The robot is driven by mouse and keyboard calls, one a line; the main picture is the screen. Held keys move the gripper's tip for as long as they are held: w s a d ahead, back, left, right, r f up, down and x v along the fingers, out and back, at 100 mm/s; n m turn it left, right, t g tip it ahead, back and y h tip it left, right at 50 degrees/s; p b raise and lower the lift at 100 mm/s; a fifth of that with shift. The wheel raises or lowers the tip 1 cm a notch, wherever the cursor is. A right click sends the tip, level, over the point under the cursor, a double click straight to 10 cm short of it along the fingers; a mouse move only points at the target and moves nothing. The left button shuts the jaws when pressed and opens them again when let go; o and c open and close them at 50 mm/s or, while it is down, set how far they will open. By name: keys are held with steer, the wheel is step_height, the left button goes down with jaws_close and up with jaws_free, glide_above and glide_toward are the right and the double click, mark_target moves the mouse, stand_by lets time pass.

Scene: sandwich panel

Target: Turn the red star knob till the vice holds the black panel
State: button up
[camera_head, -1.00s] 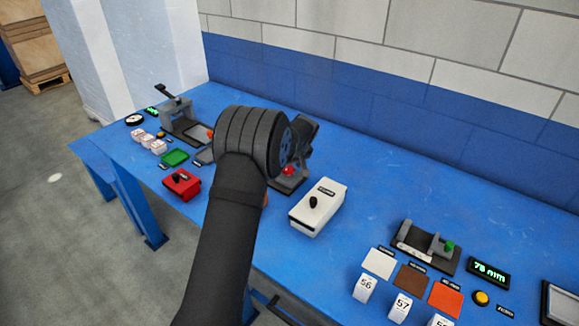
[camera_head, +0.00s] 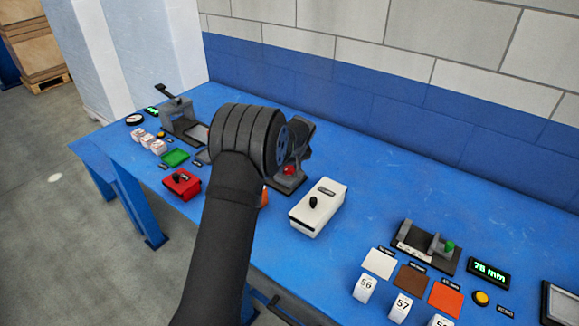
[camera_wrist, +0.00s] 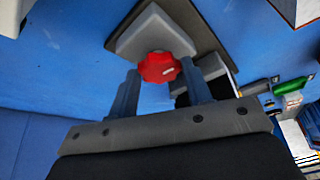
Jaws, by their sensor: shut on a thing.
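The red star knob (camera_wrist: 158,67) sits on the front of a grey vice block (camera_wrist: 150,30) in the wrist view. It also shows in the head view (camera_head: 289,170), just below my gripper's dark wrist. My gripper (camera_wrist: 160,76) has one finger on each side of the knob and is shut on it. The vice stands on a dark base plate (camera_head: 287,185), and my arm hides much of it in the head view. A black piece shows beside the right finger in the wrist view, partly hidden; I cannot tell whether it is the black panel or whether the vice grips it.
A white box with a black knob (camera_head: 318,208) stands right of the vice on the blue bench. A red box (camera_head: 181,185) and a green tray (camera_head: 175,157) lie to the left. A second fixture with a green knob (camera_head: 427,245) stands farther right. The bench behind the white box is clear.

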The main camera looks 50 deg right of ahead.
steer(key=m+h, duration=0.1)
steer(key=m, duration=0.2)
steer(key=m+g, duration=0.1)
steer(key=m, duration=0.2)
steer(key=shift+w+a+g+h, duration=0.2)
steer(key=shift+g+h, duration=0.1)
steer(key=shift+h, duration=0.1)
steer(key=m+g, duration=0.1)
steer(key=m, duration=0.2)
steer(key=m+g, duration=0.1)
steer(key=m, duration=0.2)
steer(key=shift+w+m+g+h, duration=0.2)
steer(key=shift+m+g+h, duration=0.1)
steer(key=m+g, duration=0.1)
steer(key=m, duration=0.2)
steer(key=m+g, duration=0.1)
steer(key=m, duration=0.2)
steer(key=shift+w+y, duration=0.2)
steer(key=shift+y, duration=0.2)
steer(key=m+g+y, duration=0.1)
steer(key=m, duration=0.2)
steer(key=m+g, duration=0.1)
steer(key=m, duration=0.2)
steer(key=shift+w+d+y, duration=0.15)
steer(key=shift+d+y, duration=0.05)
steer(key=shift+y, duration=0.2)
steer(key=shift+m, duration=0.4)
steer(key=o, duration=1)
